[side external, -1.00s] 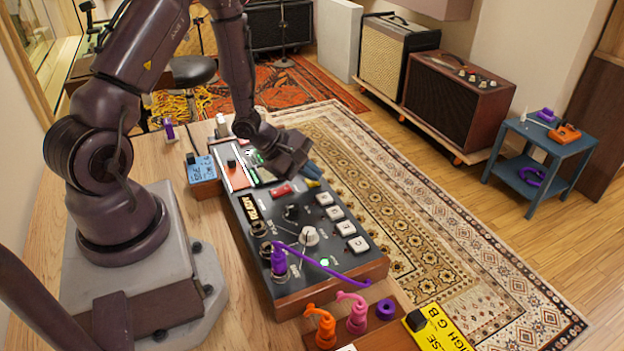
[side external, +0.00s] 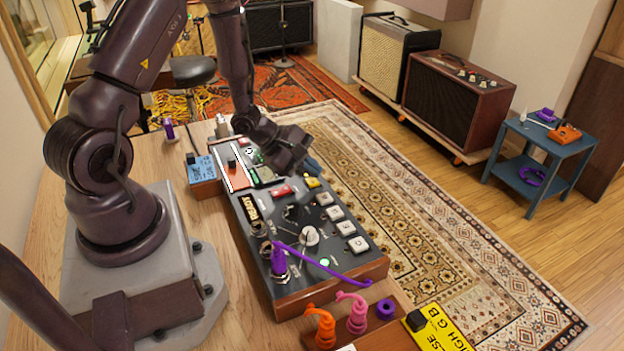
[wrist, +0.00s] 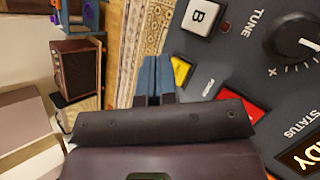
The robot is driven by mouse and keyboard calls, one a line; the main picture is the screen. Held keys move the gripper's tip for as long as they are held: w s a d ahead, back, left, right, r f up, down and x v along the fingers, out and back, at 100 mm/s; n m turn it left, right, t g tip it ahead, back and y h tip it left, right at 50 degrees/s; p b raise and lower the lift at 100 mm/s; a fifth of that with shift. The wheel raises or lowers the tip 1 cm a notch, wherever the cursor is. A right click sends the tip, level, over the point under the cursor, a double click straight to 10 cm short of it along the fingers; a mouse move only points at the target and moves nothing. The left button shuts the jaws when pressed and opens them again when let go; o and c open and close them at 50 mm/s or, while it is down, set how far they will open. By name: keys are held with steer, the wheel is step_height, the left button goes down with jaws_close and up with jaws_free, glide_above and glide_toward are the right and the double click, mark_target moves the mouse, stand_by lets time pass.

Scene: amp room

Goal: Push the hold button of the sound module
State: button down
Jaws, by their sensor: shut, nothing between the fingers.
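The sound module (side external: 262,215) is a dark panel with wooden sides on the table. The wrist view also shows the yellow button (wrist: 181,70), the red button (wrist: 240,100) and a white button marked B (wrist: 202,14). I cannot read which one is the hold button. My gripper (side external: 314,167) is shut and empty, with its blue fingertips just above and beyond the yellow button. In the wrist view the fingertips (wrist: 154,62) are just left of it, apparently apart from it.
A purple cable (side external: 345,275) arches over the module's near end. Orange and pink plugs (side external: 356,314) are in front. The rug side is open.

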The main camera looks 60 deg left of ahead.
mark_target(311, 182)
steer(key=shift+r, duration=2.95)
